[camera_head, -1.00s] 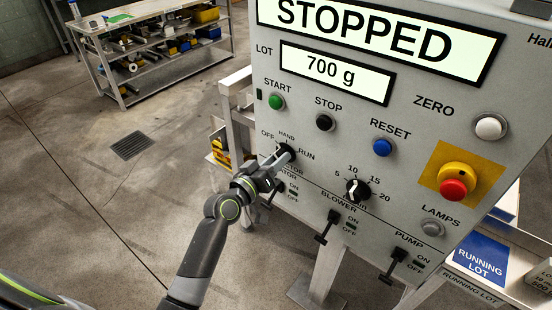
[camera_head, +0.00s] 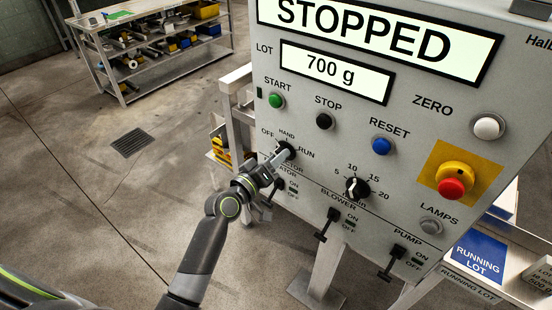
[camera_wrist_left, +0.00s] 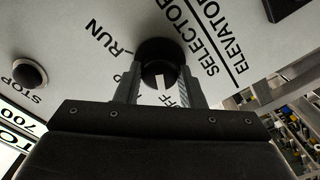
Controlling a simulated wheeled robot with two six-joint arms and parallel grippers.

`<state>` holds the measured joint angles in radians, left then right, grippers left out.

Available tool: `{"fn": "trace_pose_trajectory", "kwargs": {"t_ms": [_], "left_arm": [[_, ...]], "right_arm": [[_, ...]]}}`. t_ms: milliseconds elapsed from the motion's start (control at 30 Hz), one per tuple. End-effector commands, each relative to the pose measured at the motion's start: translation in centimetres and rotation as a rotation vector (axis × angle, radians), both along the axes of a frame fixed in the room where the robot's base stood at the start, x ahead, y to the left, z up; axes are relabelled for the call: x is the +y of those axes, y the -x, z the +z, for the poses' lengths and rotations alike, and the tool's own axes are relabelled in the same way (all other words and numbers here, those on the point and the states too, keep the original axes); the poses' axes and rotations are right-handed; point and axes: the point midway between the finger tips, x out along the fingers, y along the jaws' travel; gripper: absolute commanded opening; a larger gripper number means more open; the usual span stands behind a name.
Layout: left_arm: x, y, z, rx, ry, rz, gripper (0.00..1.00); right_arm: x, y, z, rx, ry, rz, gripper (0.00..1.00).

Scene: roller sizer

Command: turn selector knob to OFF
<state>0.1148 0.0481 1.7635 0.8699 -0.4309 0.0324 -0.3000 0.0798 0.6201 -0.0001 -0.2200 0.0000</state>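The black selector knob (camera_head: 286,149) is on the grey panel, below the labels OFF, HAND and RUN. In the left wrist view the knob (camera_wrist_left: 157,52) has a white pointer mark, which points down between the partly hidden HAND label and OFF, closer to OFF. My left gripper (camera_head: 281,155) reaches the knob from the lower left. In the wrist view its two fingers (camera_wrist_left: 162,72) lie on either side of the knob's front part, with little or no gap. They hide part of the lettering. My right gripper is not in view.
Below the knob are small black toggle levers (camera_head: 327,226). A dial (camera_head: 357,189) is to the right. The green START button (camera_head: 276,101), black STOP button (camera_head: 324,121) and red emergency button (camera_head: 452,188) stand out from the panel. The floor at left is clear.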

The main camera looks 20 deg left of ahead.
Motion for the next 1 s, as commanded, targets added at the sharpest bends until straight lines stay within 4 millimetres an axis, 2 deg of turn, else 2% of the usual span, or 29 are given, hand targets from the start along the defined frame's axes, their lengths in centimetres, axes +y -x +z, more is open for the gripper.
{"fn": "trace_pose_trajectory", "kwargs": {"t_ms": [33,133,433,567,767,1000], "left_arm": [[0.0,0.0,-0.1,0.002,0.0,0.0,0.42],[0.0,0.0,0.0,0.001,0.0,-0.001,0.55],[0.0,0.1,0.0,-0.001,-0.002,0.0,0.55],[0.4,0.9,-0.1,-0.001,-0.003,0.0,0.55],[1.6,4.2,-0.3,0.0,-0.005,0.002,0.55],[3.5,9.4,-0.4,0.001,-0.007,0.001,0.55]], "right_arm": [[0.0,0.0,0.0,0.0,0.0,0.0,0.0],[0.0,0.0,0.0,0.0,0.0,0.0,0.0],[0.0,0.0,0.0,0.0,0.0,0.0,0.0],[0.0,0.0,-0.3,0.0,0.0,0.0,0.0],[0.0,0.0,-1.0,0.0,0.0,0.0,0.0],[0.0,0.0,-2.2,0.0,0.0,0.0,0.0]]}}
